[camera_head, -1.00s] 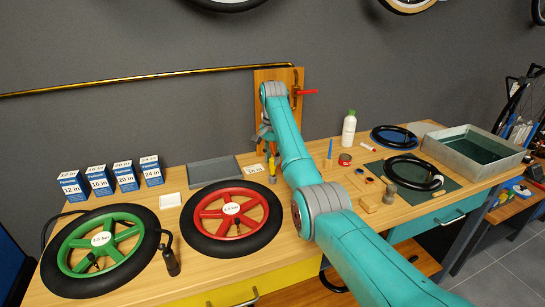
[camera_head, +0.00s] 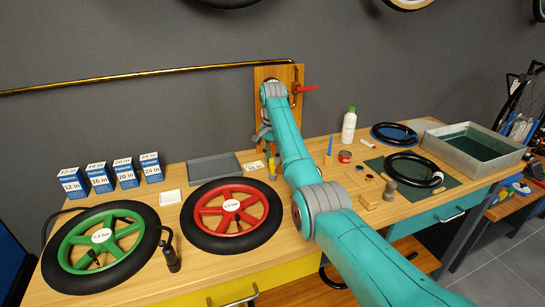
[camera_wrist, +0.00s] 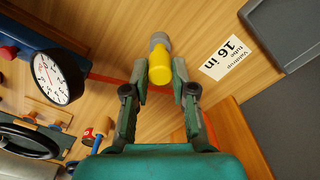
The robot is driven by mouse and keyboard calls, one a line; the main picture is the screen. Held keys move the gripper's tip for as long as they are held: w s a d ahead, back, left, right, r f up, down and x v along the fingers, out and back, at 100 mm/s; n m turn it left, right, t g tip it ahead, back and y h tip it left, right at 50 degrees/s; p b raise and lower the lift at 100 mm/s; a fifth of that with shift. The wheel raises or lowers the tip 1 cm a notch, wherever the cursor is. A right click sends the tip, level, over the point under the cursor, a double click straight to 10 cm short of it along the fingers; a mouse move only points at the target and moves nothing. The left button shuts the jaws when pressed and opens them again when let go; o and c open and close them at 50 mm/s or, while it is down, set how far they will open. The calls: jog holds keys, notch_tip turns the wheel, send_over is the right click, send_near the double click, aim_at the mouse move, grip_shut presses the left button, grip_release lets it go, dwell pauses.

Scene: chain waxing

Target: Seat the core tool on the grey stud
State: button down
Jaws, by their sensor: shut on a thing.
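The core tool shows in the wrist view as a yellow cylinder (camera_wrist: 160,68) between the fingertips of my gripper (camera_wrist: 160,82). My gripper is shut on it. The grey stud (camera_wrist: 160,40) shows at the tool's far end in the wrist view, in line with it. I cannot tell whether the two touch or how deep the tool sits. In the head view the yellow tool (camera_head: 271,163) stands roughly upright above the grey stud (camera_head: 272,177) on the bench, and my gripper (camera_head: 269,150) is partly hidden by my arm.
A "16 in" card (camera_wrist: 228,57) and a grey tray (camera_wrist: 292,28) lie close to the right in the wrist view. A dial gauge (camera_wrist: 57,77) stands to the left. The red wheel (camera_head: 205,222) lies in front, left of my arm. A wooden board (camera_head: 266,78) rises behind.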

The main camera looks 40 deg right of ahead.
jog(key=c, duration=0.9)
grip_release()
jog(key=shift+o, duration=0.2)
